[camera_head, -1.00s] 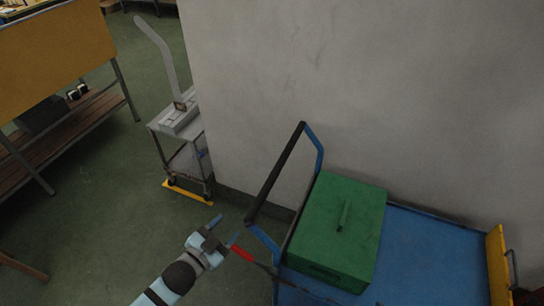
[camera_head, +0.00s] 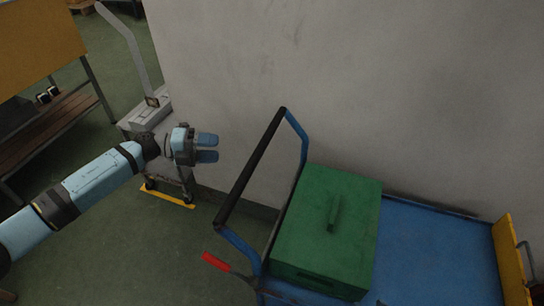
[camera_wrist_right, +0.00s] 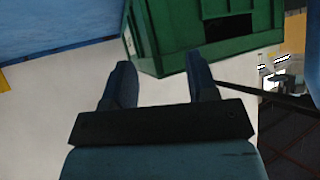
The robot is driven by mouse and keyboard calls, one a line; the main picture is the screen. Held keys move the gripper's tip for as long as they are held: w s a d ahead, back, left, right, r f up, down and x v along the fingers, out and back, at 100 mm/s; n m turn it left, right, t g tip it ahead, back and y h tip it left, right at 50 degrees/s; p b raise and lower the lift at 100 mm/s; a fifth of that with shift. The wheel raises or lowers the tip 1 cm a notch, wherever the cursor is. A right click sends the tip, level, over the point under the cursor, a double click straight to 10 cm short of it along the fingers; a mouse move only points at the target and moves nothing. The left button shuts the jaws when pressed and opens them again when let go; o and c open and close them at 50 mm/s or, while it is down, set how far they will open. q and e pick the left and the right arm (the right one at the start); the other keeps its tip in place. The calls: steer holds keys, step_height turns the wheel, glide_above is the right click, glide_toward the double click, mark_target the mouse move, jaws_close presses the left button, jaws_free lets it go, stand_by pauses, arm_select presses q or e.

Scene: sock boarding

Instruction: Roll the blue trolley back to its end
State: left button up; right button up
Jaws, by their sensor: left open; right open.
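The blue trolley (camera_head: 430,245) stands along the wall at the lower right in the head view. Its push handle (camera_head: 252,168), a black bar on blue posts, rises at its left end. A green box (camera_head: 329,228) with a ridge on its lid sits on the deck beside the handle, and it also shows in the right wrist view (camera_wrist_right: 215,35). My left gripper (camera_head: 207,148) is open and empty, left of the handle and apart from it. My right gripper (camera_wrist_right: 163,85) is open and empty in its wrist view, with the green box beyond its fingertips.
A red-gripped lever (camera_head: 216,261) sticks out at the trolley's lower left. A grey wall (camera_head: 360,90) runs behind the trolley. A small grey cart (camera_head: 150,117) stands at the wall's left end, above a yellow floor strip (camera_head: 168,195). A bench (camera_head: 50,120) stands far left.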

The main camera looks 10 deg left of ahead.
mark_target(259, 151)
arm_select(q)
steer(key=shift+m, duration=0.4)
steer(key=x, duration=0.6)
steer(key=p+x, duration=0.1)
steer(key=x, duration=0.6)
steer(key=shift+w+a+f, duration=0.15)
steer(key=shift+w+f, duration=0.05)
steer(key=shift+w, duration=0.05)
steer(key=shift+c, duration=0.2)
jaws_close()
